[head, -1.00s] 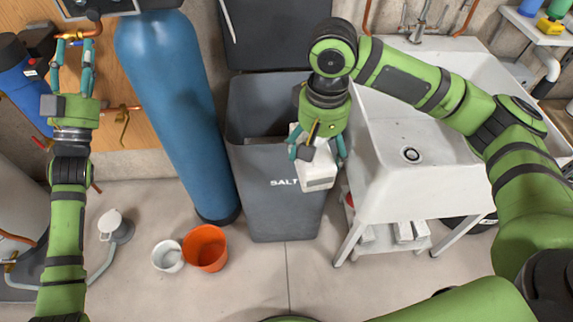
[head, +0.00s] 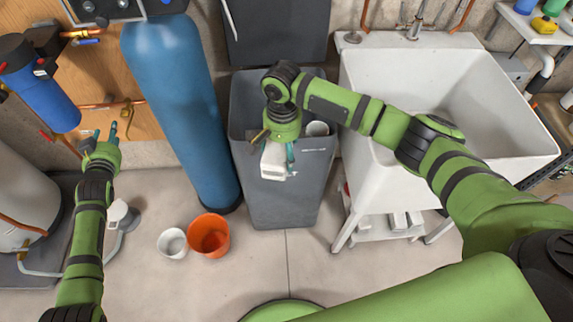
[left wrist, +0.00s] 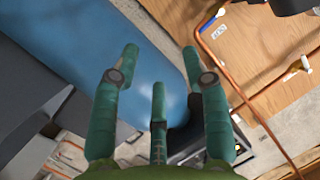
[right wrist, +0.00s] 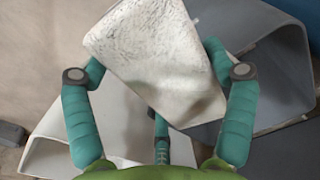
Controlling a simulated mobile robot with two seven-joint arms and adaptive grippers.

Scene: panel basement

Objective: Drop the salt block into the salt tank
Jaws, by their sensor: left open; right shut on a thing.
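The salt block (head: 274,163) is white and is held in my right gripper (head: 278,152). In the head view it overlaps the front rim of the salt tank, and its height above the rim is unclear. In the right wrist view the block (right wrist: 155,60) sits between the teal fingers (right wrist: 160,95). The grey salt tank (head: 285,200) stands open, with its dark lid (head: 275,35) raised behind it. The tank also shows in the right wrist view (right wrist: 275,60). My left gripper (head: 105,137) is open and empty, left of the blue cylinder; its spread fingers show in the left wrist view (left wrist: 160,75).
A blue cylinder (head: 180,110) stands close left of the tank. A white sink (head: 390,160) stands close on the right. A white cup (head: 172,243) and an orange bucket (head: 209,236) sit on the floor. A round pale tube (head: 317,128) shows inside the tank's opening.

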